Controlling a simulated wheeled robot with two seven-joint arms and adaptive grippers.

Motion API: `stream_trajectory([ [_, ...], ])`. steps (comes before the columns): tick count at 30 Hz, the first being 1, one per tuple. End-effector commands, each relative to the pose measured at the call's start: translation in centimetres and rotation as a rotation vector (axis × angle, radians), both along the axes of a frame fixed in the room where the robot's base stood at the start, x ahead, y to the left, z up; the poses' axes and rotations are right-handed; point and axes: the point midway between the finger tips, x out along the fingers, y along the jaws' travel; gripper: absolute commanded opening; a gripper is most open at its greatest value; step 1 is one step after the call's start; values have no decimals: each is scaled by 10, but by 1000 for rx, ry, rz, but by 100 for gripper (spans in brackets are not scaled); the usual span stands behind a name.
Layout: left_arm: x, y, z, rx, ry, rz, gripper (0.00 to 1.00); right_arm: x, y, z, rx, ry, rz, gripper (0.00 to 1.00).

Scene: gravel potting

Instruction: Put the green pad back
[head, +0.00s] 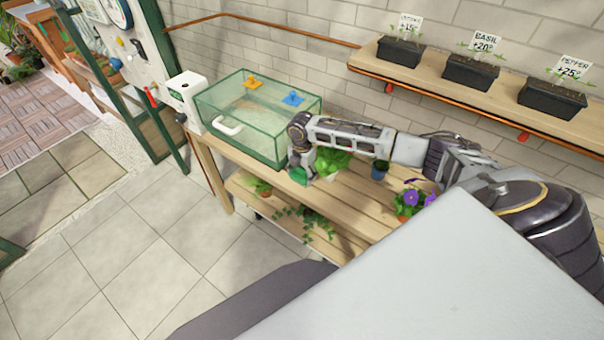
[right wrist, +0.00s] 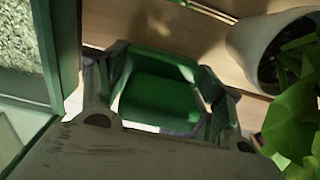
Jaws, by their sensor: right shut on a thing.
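A green pad (head: 299,175) is at the end of my right gripper (head: 302,172), low over the wooden bench beside the glass case. In the right wrist view the pad (right wrist: 160,88) fills the space between the two fingers of my right gripper (right wrist: 160,105), which is shut on it. Wooden boards show behind the pad. I cannot tell whether the pad touches the bench. My left gripper is not in view.
A green-framed glass case (head: 240,135) stands just left of my right gripper. A white pot (right wrist: 262,50) with a leafy plant (head: 330,160) is close on its right. A blue pot (head: 379,170) and purple flowers (head: 412,198) stand farther right.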

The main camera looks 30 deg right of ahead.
Motion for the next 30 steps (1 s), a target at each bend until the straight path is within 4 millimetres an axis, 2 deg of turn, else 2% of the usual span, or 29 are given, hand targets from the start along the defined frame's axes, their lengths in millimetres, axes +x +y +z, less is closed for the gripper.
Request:
stream_trajectory([
  [5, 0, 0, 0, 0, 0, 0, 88, 0, 0, 0, 0, 0, 0, 48],
  [6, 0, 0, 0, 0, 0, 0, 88, 0, 0, 0, 0, 0, 0, 68],
  [11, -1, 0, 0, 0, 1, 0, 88, 0, 0, 0, 0, 0, 0, 88],
  [23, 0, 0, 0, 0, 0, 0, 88, 0, 0, 1, 0, 0, 0, 88],
  [30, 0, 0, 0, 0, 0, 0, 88, 0, 0, 14, 0, -1, 1, 88],
])
